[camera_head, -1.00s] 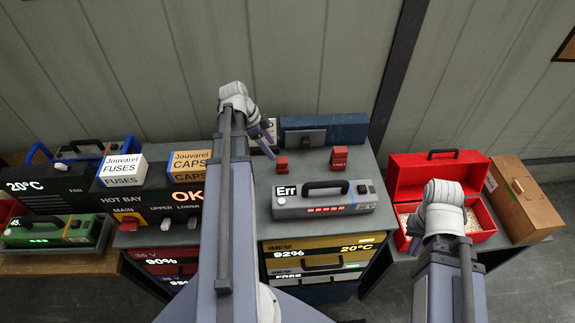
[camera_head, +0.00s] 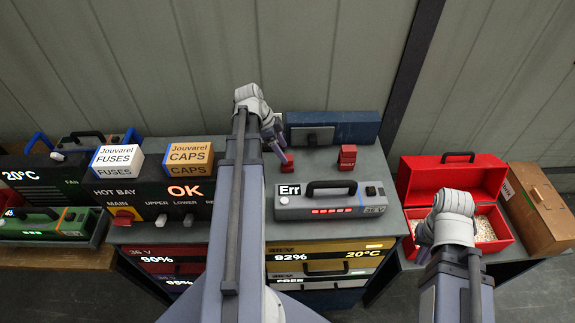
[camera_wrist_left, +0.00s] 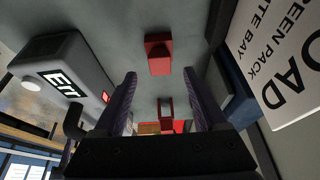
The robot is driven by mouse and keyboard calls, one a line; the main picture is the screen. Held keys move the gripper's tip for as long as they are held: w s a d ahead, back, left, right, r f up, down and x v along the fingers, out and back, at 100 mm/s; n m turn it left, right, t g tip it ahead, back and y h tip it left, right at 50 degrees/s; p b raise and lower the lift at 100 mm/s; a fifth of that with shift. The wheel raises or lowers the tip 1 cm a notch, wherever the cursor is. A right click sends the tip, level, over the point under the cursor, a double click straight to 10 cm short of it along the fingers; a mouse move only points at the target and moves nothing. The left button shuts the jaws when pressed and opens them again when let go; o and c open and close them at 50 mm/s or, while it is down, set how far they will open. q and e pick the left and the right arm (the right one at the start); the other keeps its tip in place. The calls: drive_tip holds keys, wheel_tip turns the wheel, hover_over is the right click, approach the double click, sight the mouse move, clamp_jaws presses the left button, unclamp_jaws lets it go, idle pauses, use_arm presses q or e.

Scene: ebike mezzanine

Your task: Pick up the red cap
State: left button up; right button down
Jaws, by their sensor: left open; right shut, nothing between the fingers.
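A small red cap (camera_head: 288,166) stands on the grey bench top behind the battery marked Err. A second, taller red piece (camera_head: 347,157) stands to its right. My left gripper (camera_head: 281,152) is open, its fingertips beside and slightly above the nearer cap. In the left wrist view a red block (camera_wrist_left: 158,54) shows ahead of the open fingers, with a second red piece (camera_wrist_left: 166,106) seen between them. Nothing is held. My right gripper (camera_head: 422,255) is shut and empty, partly hidden by its wrist, in front of the red toolbox (camera_head: 452,180).
The Err battery (camera_head: 300,208) with its black handle sits just in front of the caps. A blue case (camera_head: 345,128) stands behind. Boxes marked FUSES (camera_head: 117,160) and CAPS (camera_head: 188,158) stand to the left. A wooden case (camera_head: 540,205) is far right.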

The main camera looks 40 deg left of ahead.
sight(288, 158)
use_arm(q)
drive_tip(key=shift+b+x, duration=2.5)
drive_tip(key=shift+x, duration=0.1)
drive_tip(key=shift+a, duration=0.1)
drive_tip(key=shift+c, duration=0.2)
clamp_jaws()
